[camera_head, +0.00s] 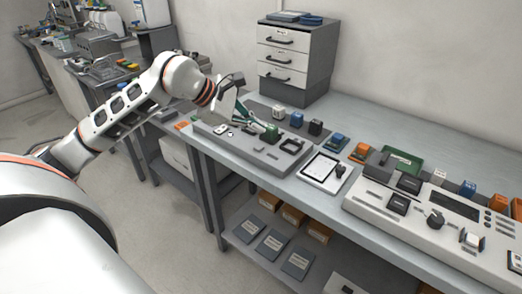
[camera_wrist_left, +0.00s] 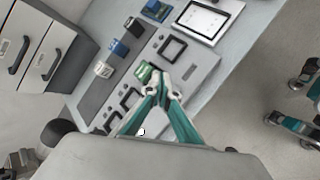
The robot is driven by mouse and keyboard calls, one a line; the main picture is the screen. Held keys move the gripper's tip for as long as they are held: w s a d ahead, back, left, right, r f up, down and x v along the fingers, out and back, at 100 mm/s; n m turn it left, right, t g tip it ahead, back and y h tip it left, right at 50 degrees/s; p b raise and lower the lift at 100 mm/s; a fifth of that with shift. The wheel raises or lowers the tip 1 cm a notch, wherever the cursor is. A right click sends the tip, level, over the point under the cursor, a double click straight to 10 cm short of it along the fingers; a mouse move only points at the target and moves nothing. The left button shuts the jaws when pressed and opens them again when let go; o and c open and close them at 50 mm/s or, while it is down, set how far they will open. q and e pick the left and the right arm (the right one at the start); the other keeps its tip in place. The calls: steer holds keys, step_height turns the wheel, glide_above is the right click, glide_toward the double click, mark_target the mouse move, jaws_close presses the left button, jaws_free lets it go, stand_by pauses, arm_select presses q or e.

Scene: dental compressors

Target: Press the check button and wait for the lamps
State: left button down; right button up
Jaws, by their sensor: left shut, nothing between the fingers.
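My left gripper (camera_head: 270,131) reaches in from the left, over the grey fixture plate (camera_head: 236,143) at the near left end of the bench. Its green fingers are together and empty. In the left wrist view the fingertips (camera_wrist_left: 164,91) meet over the plate beside a small green block (camera_wrist_left: 144,72); whether they touch anything is unclear. I cannot tell which control is the check button, and no lit lamp is clear. Teal and black parts at the wrist view's right edge may be my right gripper.
A tablet-like board (camera_head: 322,170) lies between plate and console. Small white, blue and black blocks stand behind the plate. A green tray (camera_head: 402,158) is behind the console. A drawer cabinet (camera_head: 296,58) stands at the back.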

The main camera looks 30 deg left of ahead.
mark_target(256, 147)
arm_select(q)
step_height(256, 147, down, 2)
steer(key=shift+b, duration=0.3)
steer(key=shift+f+b, duration=0.4)
steer(key=shift+f, duration=0.35)
arm_select(e)
steer(key=shift+d+f, duration=0.15)
steer(key=shift+f, duration=0.6)
steer(key=shift+s+f, duration=0.1)
steer(key=shift+s, duration=0.05)
arm_select(q)
steer(key=shift+f, duration=0.1)
arm_select(e)
steer(key=shift+f, duration=0.1)
arm_select(q)
steer(key=shift+f+b, duration=0.35)
steer(key=shift+b, duration=0.1)
arm_select(e)
steer(key=shift+s+f, duration=0.25)
steer(key=shift+f, duration=0.2)
